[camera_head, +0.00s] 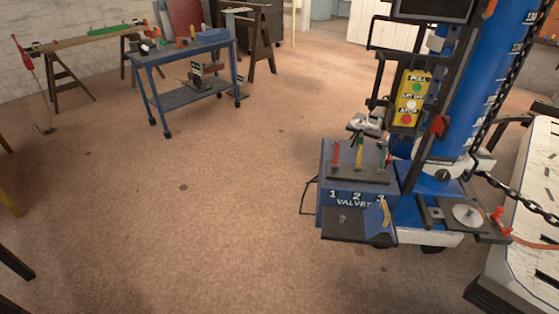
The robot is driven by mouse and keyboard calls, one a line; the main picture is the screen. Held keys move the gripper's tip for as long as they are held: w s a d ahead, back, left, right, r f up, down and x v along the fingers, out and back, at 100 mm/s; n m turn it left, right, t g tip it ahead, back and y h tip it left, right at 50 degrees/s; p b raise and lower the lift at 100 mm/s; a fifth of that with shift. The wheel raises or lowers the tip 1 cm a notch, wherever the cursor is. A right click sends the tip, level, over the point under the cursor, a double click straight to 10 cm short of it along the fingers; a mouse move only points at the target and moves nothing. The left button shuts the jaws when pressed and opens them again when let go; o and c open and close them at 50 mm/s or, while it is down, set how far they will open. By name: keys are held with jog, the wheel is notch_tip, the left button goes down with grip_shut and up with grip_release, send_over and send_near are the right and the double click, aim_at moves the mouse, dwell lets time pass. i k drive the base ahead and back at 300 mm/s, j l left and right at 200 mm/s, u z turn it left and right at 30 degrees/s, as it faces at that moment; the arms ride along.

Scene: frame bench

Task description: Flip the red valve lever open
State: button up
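The red valve lever (335,152) stands roughly upright at the left of a row of levers on the valve box (332,205), right of the picture's middle. A yellow lever (359,152) is beside it in the middle, and a green lever (383,155) is at the right. The box front is marked 1, 2, 3 and VALVES, with 1 on the red lever's side. I cannot make out my gripper in this view.
A blue column (480,90) with hanging chain rises behind and right of the valve box. A yellow button pendant (409,97) hangs above it. A dark shelf (345,228) juts out in front. A blue cart (190,70) stands back left. The floor between is clear.

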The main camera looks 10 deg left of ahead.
aim_at(334, 166)
jog(key=u, duration=0.35)
jog(key=i+j+z, duration=0.1)
jog(key=i+j, duration=0.2)
jog(key=i+j+z, duration=0.1)
jog(key=i+j, duration=0.15)
jog(key=i+j+z, duration=0.1)
jog(key=i+j, duration=0.15)
jog(key=j, duration=0.25)
jog(key=i+j+z, duration=0.1)
jog(key=i+j, duration=0.15)
jog(key=j, duration=0.15)
jog(key=i+j+z, duration=0.1)
jog(key=i+j, duration=0.15)
jog(key=j, duration=0.15)
jog(key=i+j+z, duration=0.15)
jog(key=j, duration=0.25)
jog(key=i+j+z, duration=0.1)
jog(key=i+j, duration=0.15)
jog(key=j, duration=0.2)
jog(key=i+j+z, duration=0.1)
jog(key=j, duration=0.35)
jog(key=i, duration=0.05)
